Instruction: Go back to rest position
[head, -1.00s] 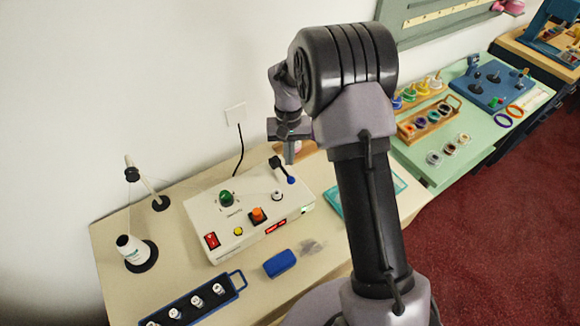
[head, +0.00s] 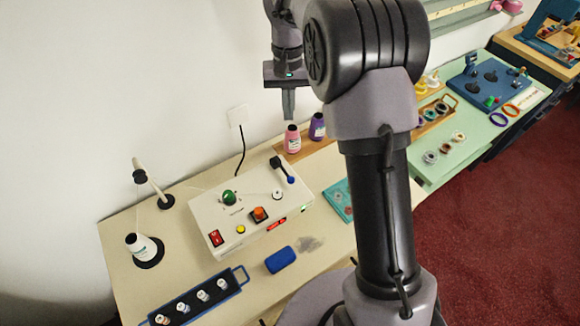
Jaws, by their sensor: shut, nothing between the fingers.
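My gripper (head: 288,112) hangs from my raised arm near the wall, pointing down. Its fingers are shut and empty. It appears above and behind the white control box (head: 207,206), close in the picture to a pink thread spool (head: 292,139) on a wooden rack. My own arm hides part of the counter to the right of the box.
The beige counter (head: 135,267) holds a white cone spool (head: 140,245), a blue block (head: 280,260) and a dark tray (head: 222,294) of several small bobbins. A purple spool (head: 317,127) stands by the pink one. A green table (head: 485,130) is at right.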

